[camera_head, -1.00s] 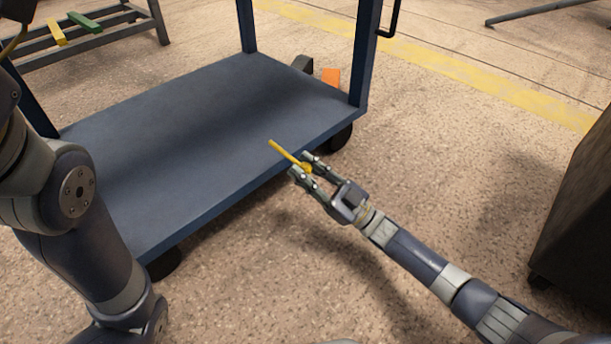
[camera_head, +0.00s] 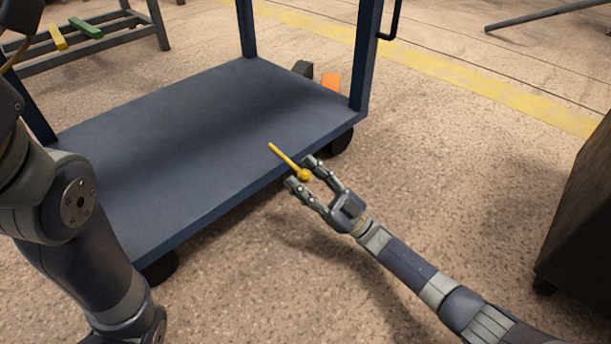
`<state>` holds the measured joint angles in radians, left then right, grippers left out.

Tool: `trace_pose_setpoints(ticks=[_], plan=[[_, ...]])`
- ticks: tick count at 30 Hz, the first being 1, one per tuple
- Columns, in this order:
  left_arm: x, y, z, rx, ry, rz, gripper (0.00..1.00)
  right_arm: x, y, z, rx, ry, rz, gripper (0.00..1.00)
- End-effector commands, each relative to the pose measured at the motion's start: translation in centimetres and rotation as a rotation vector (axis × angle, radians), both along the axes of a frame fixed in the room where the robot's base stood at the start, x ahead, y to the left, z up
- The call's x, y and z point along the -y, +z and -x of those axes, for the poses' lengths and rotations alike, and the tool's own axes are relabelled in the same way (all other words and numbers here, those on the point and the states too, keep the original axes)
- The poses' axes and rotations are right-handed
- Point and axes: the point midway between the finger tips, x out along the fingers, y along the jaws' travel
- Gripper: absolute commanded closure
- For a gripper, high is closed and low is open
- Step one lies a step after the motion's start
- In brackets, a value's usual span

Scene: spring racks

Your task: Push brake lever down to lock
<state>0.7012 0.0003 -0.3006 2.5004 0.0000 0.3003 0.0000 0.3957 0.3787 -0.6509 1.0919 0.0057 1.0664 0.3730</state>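The brake lever (camera_head: 284,156) is a thin yellow rod with a round yellow knob (camera_head: 304,176). It shows at the near long edge of the blue cart's shelf (camera_head: 180,110), and slants down to the right toward my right gripper. My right gripper (camera_head: 299,172) is open, with its two fingers apart on either side of the knob. I cannot tell whether a finger touches it. The lever's mount is not clearly visible. My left arm fills the left side, and its gripper is out of view.
The cart stands on dark casters (camera_head: 341,140), with blue posts rising from the shelf. A dark cabinet (camera_head: 580,215) stands at the right. A metal rack (camera_head: 110,30) is at the back left. Floor between cart and cabinet is clear.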

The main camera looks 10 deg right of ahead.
Motion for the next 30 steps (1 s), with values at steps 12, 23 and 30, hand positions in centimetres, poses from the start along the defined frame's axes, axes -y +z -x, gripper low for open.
trace_pose_setpoints(ticks=[12, 23, 30], plan=[[0.0, 0.0, -0.2, -0.005, 0.001, 0.001, 1.00, 0.9, -0.7, 0.6, -0.002, -0.002, 0.000, 0.56], [0.0, 0.0, -0.1, -0.002, 0.000, 0.000, 1.00, 5.9, -4.9, 4.2, -0.004, -0.003, 0.002, 0.56], [0.0, 0.0, -0.1, -0.002, 0.000, 0.000, 1.00, 7.8, -6.5, 5.6, -0.001, -0.001, 0.000, 0.56]])
